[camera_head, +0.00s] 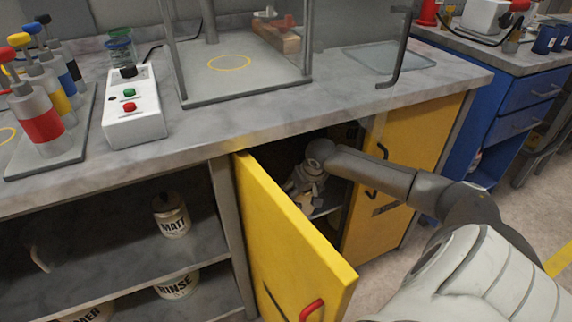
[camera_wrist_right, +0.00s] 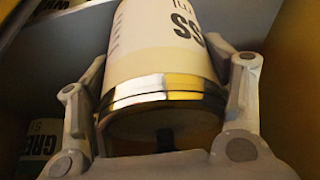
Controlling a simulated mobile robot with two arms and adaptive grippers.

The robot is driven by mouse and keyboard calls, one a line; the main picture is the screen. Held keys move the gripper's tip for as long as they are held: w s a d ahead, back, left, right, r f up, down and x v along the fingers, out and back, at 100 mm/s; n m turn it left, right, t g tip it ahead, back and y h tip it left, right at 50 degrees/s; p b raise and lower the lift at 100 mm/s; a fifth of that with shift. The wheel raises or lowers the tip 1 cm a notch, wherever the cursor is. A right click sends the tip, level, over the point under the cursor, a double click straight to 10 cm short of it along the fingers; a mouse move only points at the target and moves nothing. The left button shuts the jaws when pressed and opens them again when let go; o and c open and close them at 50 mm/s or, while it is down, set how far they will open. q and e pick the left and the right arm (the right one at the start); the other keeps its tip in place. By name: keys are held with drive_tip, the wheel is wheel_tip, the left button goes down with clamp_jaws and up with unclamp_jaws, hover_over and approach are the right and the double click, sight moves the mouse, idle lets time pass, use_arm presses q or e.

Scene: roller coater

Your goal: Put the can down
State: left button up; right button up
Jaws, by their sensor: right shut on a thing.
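My right gripper (camera_head: 306,193) reaches into the open yellow cabinet under the counter. In the right wrist view, the gripper (camera_wrist_right: 165,110) is shut on a can (camera_wrist_right: 165,50) with a pale label and dark letters ending in "SS". The can's shiny metal rim (camera_wrist_right: 165,92) faces the camera, between the two fingers. I cannot tell whether the can touches a shelf. In the head view I cannot make out the can; it is hidden by the gripper and the dark cabinet. My left gripper is not in view.
The yellow door (camera_head: 285,240) stands open left of my arm; another yellow front (camera_head: 415,145) is to the right. In the wrist view another can (camera_wrist_right: 40,140), lettered "GRE", stands at the lower left. Cans marked MATT (camera_head: 171,218) and RINSE (camera_head: 178,286) stand on open shelves.

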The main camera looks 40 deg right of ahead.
drive_tip(key=w+d+f+b, duration=0.1)
drive_tip(key=w, duration=0.2)
drive_tip(key=w+d+f+b, duration=0.1)
drive_tip(key=w+b, duration=0.1)
drive_tip(key=w, duration=0.2)
drive_tip(key=w+d+f+b, duration=0.1)
drive_tip(key=w, duration=0.2)
drive_tip(key=shift+w+d+b, duration=0.25)
drive_tip(key=shift+w+b, duration=0.05)
drive_tip(key=shift+w, duration=0.1)
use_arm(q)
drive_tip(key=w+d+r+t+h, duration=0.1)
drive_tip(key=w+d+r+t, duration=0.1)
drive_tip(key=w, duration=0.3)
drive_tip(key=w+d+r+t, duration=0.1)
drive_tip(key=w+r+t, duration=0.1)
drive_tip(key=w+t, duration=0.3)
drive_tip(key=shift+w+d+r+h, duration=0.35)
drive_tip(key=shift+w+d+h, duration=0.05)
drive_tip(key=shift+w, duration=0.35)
use_arm(e)
drive_tip(key=shift+f, duration=0.15)
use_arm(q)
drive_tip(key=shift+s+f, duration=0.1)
use_arm(e)
drive_tip(key=shift+f, duration=0.1)
drive_tip(key=o, duration=1.4)
drive_tip(key=shift+c, duration=0.2)
